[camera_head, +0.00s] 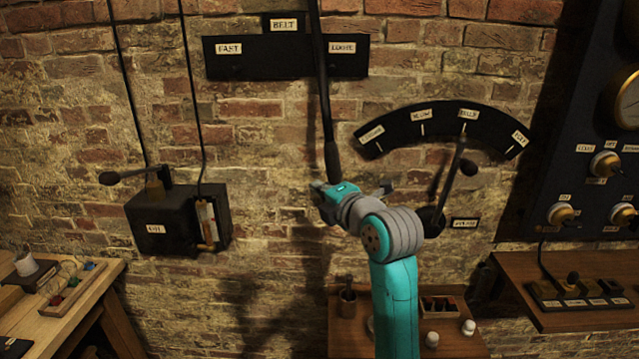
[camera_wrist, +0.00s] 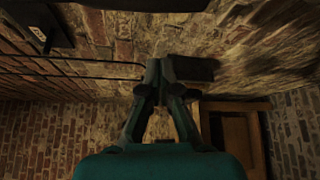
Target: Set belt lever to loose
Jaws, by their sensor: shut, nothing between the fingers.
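The belt lever (camera_head: 325,110) is a long dark rod with a thicker grip at its lower end, hanging down in front of the brick wall. Its rod crosses the dark belt plate (camera_head: 270,60) just left of the LOOSE label (camera_head: 342,47). The FAST label (camera_head: 229,48) is at the plate's left end. My gripper (camera_head: 318,190) is beside the lower end of the grip; I cannot tell whether they touch. In the wrist view, my gripper's fingers (camera_wrist: 162,68) are closed together with nothing between them. A dark shape lies right of the fingertips, unclear.
A dark box labelled OIL (camera_head: 165,225) with a side handle hangs on the wall at left. A curved dial plate (camera_head: 440,125) with its own lever (camera_head: 453,180) is at right. A gauge panel (camera_head: 590,120) stands farther right. Wooden benches (camera_head: 560,270) line the bottom.

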